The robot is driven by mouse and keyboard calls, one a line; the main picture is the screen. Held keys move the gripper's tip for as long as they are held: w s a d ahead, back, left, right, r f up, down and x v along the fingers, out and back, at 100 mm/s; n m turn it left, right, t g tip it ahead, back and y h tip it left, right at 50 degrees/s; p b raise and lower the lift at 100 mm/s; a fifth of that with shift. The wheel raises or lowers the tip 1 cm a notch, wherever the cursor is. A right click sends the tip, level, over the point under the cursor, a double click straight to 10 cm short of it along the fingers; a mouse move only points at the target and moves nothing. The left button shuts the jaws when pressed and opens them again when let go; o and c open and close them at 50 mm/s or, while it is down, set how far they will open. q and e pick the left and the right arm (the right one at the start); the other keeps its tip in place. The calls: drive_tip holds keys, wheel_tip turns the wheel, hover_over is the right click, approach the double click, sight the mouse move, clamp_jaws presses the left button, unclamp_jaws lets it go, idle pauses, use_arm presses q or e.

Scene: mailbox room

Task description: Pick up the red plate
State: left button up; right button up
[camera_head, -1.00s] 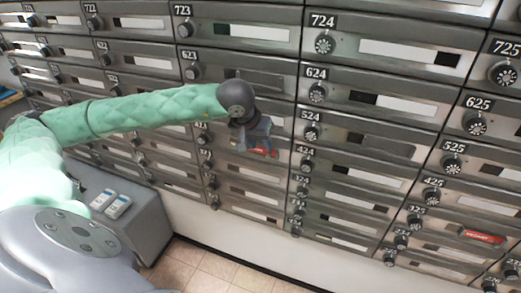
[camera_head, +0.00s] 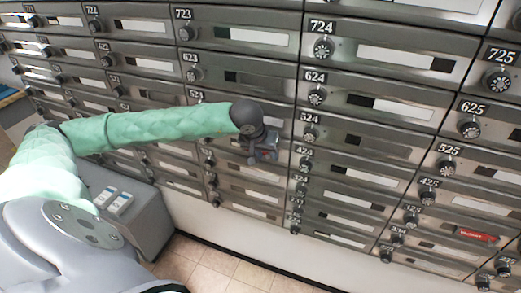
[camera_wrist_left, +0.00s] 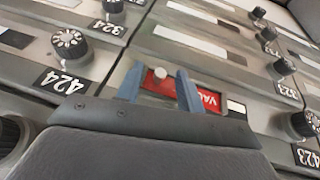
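A red plate with white lettering (camera_wrist_left: 208,101) and a small round white knob (camera_wrist_left: 160,73) is on a mailbox front in the left wrist view. My left gripper (camera_wrist_left: 160,84) is open, its two blue-grey fingers on either side of the knob and over the plate. Part of the plate shows to the right of the right finger. I cannot tell whether the fingers touch it. In the head view my left gripper (camera_head: 266,154) is at the mailbox wall and mostly covers this plate. A second red plate (camera_head: 476,235) is on a mailbox at the lower right. My right gripper is not in view.
The wall of numbered metal mailboxes (camera_head: 385,90) fills the view, with protruding dials such as the one by 424 (camera_wrist_left: 70,45). A grey cabinet with two white-and-blue items (camera_head: 119,203) stands at the lower left. Tiled floor (camera_head: 215,268) shows below.

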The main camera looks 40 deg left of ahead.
use_arm(q)
drive_tip(key=shift+c, duration=0.5)
clamp_jaws()
